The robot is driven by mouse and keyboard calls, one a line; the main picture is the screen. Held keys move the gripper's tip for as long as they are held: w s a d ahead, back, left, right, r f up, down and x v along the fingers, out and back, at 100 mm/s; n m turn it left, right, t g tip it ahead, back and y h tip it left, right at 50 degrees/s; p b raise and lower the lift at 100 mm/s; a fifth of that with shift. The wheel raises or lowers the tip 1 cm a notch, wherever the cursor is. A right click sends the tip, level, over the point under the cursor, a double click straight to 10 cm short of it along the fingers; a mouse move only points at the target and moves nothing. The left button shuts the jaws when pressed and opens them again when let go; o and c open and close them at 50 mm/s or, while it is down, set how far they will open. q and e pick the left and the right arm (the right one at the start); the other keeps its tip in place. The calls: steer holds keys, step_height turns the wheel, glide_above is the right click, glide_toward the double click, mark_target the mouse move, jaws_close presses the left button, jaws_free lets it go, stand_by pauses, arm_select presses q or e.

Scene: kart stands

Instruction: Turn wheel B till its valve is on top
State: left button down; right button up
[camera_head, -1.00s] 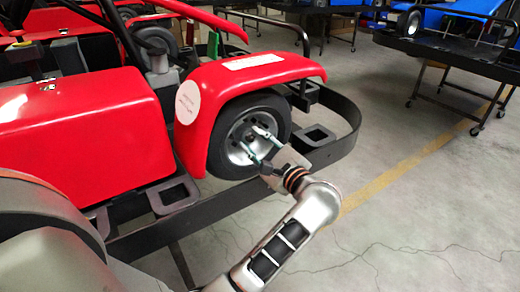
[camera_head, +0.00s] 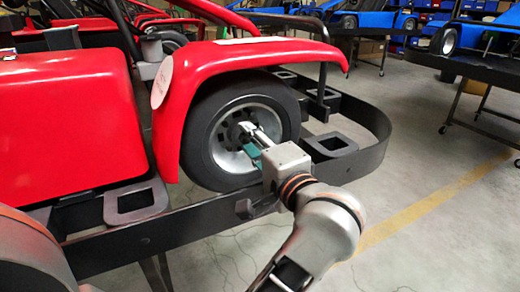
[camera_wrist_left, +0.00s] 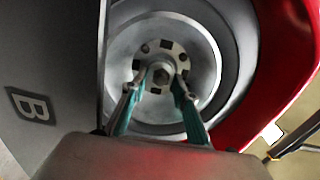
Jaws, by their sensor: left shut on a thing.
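Wheel B (camera_head: 224,157) has a black tyre and a silver rim, and sits under the red mudguard (camera_head: 245,57) of a red kart. My left gripper (camera_head: 252,137) reaches in from the front right, its fingertips at the middle of the wheel. In the left wrist view the fingers (camera_wrist_left: 156,84) lie on either side of the centre nut of wheel B (camera_wrist_left: 161,72), shut on the hub. I cannot make out the valve in either view; part of the rim is hidden behind the gripper. My right gripper is not in view.
A dark bumper rail (camera_head: 375,150) curves around the wheel, close under my left wrist. The wrist view shows a dark grey surface marked B (camera_wrist_left: 30,105) on the left. Another stand with a blue kart (camera_head: 480,40) is at the back right.

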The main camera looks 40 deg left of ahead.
arm_select(q)
steer(key=shift+f+n+b, duration=0.2)
steer(key=shift+n+b, duration=0.25)
steer(key=shift+n, duration=0.25)
steer(key=shift+r+n+b, duration=0.25)
steer(key=shift+n+b, duration=0.25)
steer(key=shift+n, duration=0.3)
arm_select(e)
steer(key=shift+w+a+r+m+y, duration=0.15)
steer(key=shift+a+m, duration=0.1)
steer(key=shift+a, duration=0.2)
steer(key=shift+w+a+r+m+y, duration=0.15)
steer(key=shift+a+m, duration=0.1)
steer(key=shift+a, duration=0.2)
arm_select(q)
steer(key=shift+r, duration=0.1)
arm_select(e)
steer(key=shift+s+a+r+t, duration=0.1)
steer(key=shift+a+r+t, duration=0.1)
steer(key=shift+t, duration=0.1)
arm_select(q)
steer(key=c, duration=1.9)
jaws_free()
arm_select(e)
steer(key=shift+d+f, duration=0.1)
